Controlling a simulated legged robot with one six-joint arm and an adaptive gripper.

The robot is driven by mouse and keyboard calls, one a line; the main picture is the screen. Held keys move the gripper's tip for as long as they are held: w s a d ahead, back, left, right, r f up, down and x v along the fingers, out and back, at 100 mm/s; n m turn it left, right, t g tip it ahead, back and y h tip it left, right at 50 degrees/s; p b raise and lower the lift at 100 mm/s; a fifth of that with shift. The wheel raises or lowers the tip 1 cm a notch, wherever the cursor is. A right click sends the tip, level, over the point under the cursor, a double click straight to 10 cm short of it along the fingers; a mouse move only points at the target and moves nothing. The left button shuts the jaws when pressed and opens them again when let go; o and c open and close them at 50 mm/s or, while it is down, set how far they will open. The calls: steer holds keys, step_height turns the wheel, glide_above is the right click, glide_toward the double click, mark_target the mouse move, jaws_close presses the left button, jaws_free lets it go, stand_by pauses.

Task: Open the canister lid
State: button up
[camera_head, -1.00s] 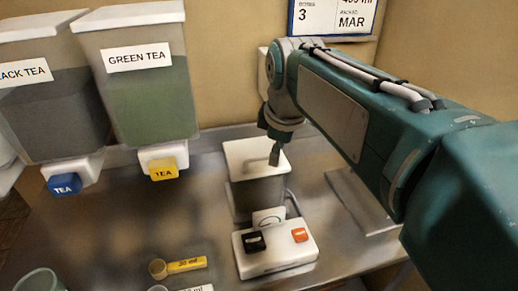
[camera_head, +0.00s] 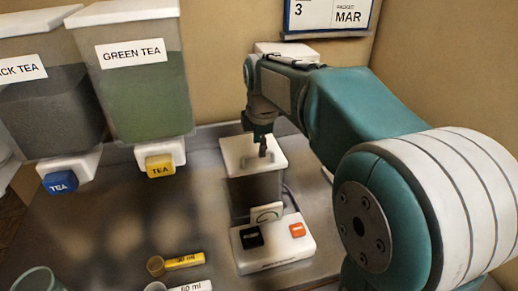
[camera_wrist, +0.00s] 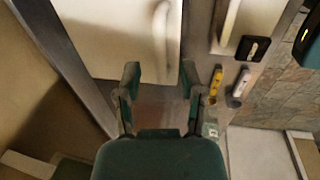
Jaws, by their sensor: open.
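The canister (camera_head: 254,190) is a grey, see-through box with a flat white lid (camera_head: 236,150), standing behind the white base unit. The lid lies flat on top of it. My gripper (camera_head: 262,147) hangs over the lid in the head view, its fingers pointing down and partly hiding the lid's middle. In the wrist view my gripper (camera_wrist: 160,72) is open, with nothing visible between its fingers. A white panel that looks like the lid (camera_wrist: 100,40), with a raised handle (camera_wrist: 163,25), lies beyond the fingertips. Whether a finger touches the lid, I cannot tell.
The white base unit (camera_head: 275,258) has a black and an orange button. Black tea (camera_head: 48,110) and green tea (camera_head: 150,95) dispensers stand left. A yellow scoop (camera_head: 184,261) and a white scoop (camera_head: 190,286) lie on the metal counter (camera_head: 110,220). A calendar (camera_head: 328,14) hangs behind.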

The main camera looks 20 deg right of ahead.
steer(key=shift+w+f, duration=0.2)
steer(key=shift+f, duration=0.9)
jaws_close()
steer(key=shift+r, duration=0.1)
steer(key=shift+w+r, duration=0.25)
steer(key=shift+r, duration=0.3)
steer(key=w+r, duration=0.4)
steer(key=w, duration=0.4)
steer(key=w+r, duration=0.3)
steer(key=w, duration=0.6)
steer(key=shift+r, duration=0.4)
steer(key=shift+a, duration=0.1)
